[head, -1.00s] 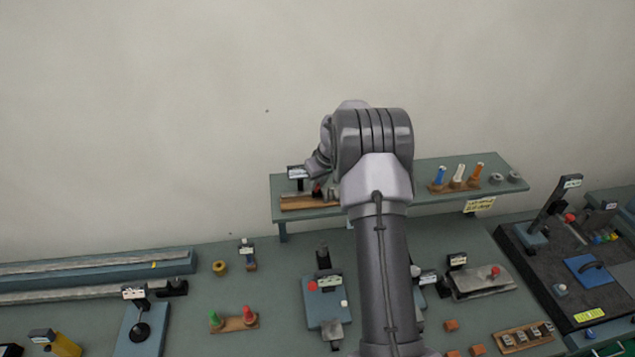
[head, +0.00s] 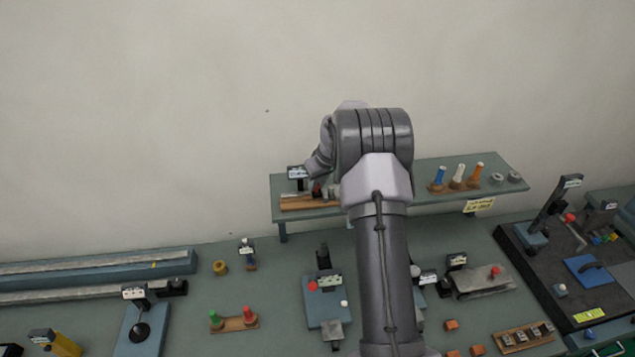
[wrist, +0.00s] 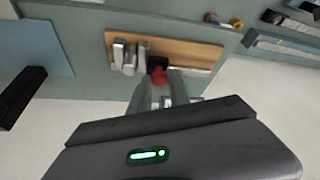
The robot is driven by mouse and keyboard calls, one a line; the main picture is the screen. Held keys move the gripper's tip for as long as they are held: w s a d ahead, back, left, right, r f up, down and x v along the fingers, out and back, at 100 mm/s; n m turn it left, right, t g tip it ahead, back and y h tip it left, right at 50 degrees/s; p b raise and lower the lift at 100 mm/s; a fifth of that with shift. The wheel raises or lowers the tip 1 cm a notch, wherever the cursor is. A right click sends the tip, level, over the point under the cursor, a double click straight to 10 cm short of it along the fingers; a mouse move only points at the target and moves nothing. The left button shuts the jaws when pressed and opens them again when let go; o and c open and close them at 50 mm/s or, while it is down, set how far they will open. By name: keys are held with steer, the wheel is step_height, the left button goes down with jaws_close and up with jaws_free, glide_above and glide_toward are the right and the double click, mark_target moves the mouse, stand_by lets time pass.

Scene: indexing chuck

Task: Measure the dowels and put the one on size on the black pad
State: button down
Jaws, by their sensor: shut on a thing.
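A wooden board (wrist: 190,53) lies on the raised green shelf, and in the head view it is the brown board (head: 300,203). Several grey metal cylinders, which look like the dowels (wrist: 130,58), stand side by side on it. My gripper (wrist: 162,82) is over the board's edge, to the right of the cylinders in the wrist view. It is shut on a small red piece (wrist: 160,74), with a dark square part just beyond it. The red piece also shows in the head view (head: 316,189). I cannot tell whether a dowel is held too. I cannot pick out the black pad for certain.
A small display on a post (head: 297,173) stands at the shelf's left end. A wooden holder with coloured handles (head: 457,184) and grey rings stand at its right. Gauges and fixtures crowd the bench below. The wall is close behind the shelf.

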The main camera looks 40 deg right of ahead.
steer(key=shift+a, duration=0.1)
steer(key=shift+w+a+f+b, duration=0.2)
steer(key=shift+w+a+b, duration=0.25)
steer(key=shift+a+b, duration=0.35)
steer(key=shift+w+a+r, duration=0.15)
steer(key=shift+a+r, duration=0.1)
steer(key=shift+a, duration=0.05)
steer(key=c, duration=1.2)
jaws_free()
steer(key=b+v, duration=0.1)
steer(key=v, duration=1.6)
steer(key=shift+r+b, duration=0.25)
steer(key=shift+b, duration=0.1)
steer(key=shift+f, duration=0.1)
